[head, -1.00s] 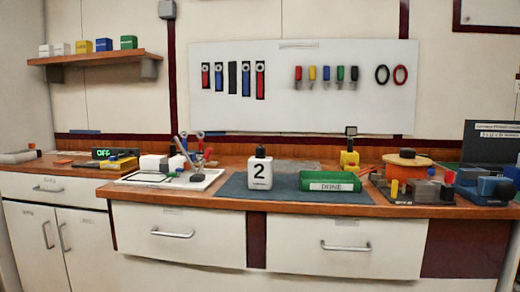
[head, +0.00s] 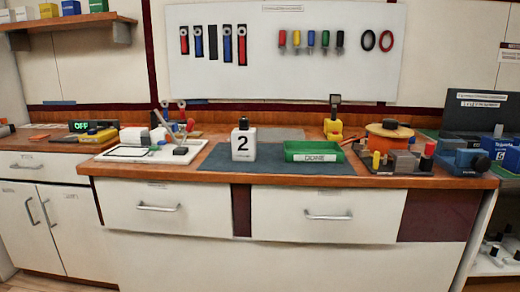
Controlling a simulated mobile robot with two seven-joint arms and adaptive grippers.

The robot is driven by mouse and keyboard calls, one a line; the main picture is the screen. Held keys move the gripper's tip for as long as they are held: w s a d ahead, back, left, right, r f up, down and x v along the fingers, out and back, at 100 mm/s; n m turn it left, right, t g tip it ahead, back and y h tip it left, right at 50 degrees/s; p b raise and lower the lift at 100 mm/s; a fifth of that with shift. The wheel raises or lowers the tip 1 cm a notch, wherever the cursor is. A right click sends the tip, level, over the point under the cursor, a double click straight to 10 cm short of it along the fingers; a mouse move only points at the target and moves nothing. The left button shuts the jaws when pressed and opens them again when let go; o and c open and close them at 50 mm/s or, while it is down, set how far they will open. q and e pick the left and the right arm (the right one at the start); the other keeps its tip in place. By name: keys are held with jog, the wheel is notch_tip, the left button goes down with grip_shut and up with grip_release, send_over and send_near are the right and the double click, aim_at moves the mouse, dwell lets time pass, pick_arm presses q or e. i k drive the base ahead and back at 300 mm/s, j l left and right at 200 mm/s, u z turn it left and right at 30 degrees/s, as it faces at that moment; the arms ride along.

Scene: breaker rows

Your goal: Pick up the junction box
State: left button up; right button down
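No object in the head view is clearly marked as the junction box, and I cannot tell for certain which one it is. A white block marked "2" (head: 243,144) with a black top stands upright on the dark mat (head: 272,166) on the counter. Several grey and dark box-like parts (head: 405,160) sit on a dark tray at the right of the counter. A blue unit with a dark knob (head: 465,160) is just right of them. Neither of my grippers is in view.
A green tray labelled "DONE" (head: 313,151) stands on the mat, right of the white block. A white board with tools (head: 150,150) is to the left. An orange reel (head: 389,136) and a yellow tool (head: 333,125) stand at the back right. The wooden counter (head: 300,181) has closed drawers below.

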aim_at(244, 140)
jog(key=i+j+z, duration=0.1)
jog(key=i, duration=0.4)
jog(key=i+j+z, duration=0.1)
jog(key=i+j, duration=0.15)
jog(key=i, duration=0.2)
jog(key=i+j, duration=0.25)
jog(key=i, duration=0.2)
jog(key=k, duration=0.95)
jog(key=j+z, duration=0.05)
